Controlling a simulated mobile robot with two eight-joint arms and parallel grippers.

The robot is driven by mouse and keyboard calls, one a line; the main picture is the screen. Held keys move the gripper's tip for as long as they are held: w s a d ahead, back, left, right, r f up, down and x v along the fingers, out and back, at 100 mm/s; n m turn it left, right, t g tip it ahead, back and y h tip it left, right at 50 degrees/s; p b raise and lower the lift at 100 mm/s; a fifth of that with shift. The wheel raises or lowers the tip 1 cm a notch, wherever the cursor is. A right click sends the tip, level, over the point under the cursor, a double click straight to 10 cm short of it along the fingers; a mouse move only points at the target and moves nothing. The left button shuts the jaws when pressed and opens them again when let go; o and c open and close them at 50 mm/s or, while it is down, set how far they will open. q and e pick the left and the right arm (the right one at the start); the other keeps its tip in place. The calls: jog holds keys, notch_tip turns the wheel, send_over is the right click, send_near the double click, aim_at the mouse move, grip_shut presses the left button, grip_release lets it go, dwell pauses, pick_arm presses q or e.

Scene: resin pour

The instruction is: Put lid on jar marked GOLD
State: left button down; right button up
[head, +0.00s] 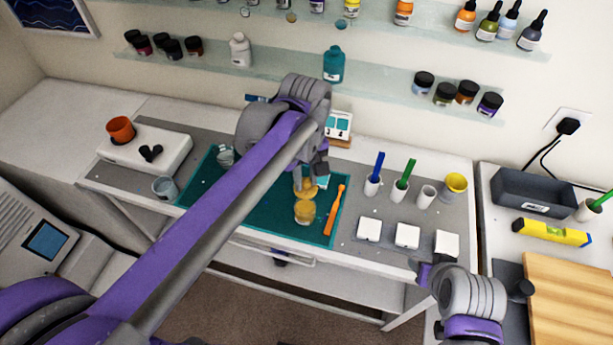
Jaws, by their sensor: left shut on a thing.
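A small jar with gold-coloured contents (306,213) stands on the green mat (272,222) on the workbench. Any marking on it is too small to read. My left gripper (311,181) is shut on a small yellow-gold piece (306,188), which may be a lid; its shape is partly hidden by the fingers. The piece is just above the jar in the picture; I cannot tell whether they touch. My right gripper (426,274) is at the bench's front right, seen poorly, and its jaws cannot be made out.
An orange stick (334,211) lies right of the jar. A glass cup (225,156) is on the mat's left and another (165,187) beside it. White square blocks (407,236), small holders (426,196) and a yellow cup (454,187) stand to the right. Shelves with bottles hang behind.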

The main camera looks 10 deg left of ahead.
pick_arm(q)
jog(key=shift+a+f+b, duration=0.1)
jog(key=shift+f+b, duration=0.25)
jog(key=shift+f, duration=0.45)
jog(key=shift+f+b, duration=1.2)
jog(key=shift+f, duration=1.2)
pick_arm(e)
jog(key=shift+g, duration=0.3)
jog(key=shift+s+f, duration=0.4)
jog(key=shift+f, duration=0.35)
jog(key=shift+s+f, duration=0.4)
jog(key=shift+f, duration=0.4)
jog(key=shift+s+f, duration=0.4)
jog(key=shift+f, duration=0.35)
pick_arm(q)
jog(key=shift+f, duration=0.15)
pick_arm(e)
jog(key=shift+f, duration=0.15)
pick_arm(q)
jog(key=shift+c, duration=0.3)
grip_release()
jog(key=shift+r+p, duration=1.65)
jog(key=shift+r, duration=1.9)
pick_arm(e)
jog(key=w+r, duration=0.1)
jog(key=r, duration=0.2)
jog(key=w+r, duration=0.1)
jog(key=r, duration=0.1)
jog(key=shift+w, duration=0.3)
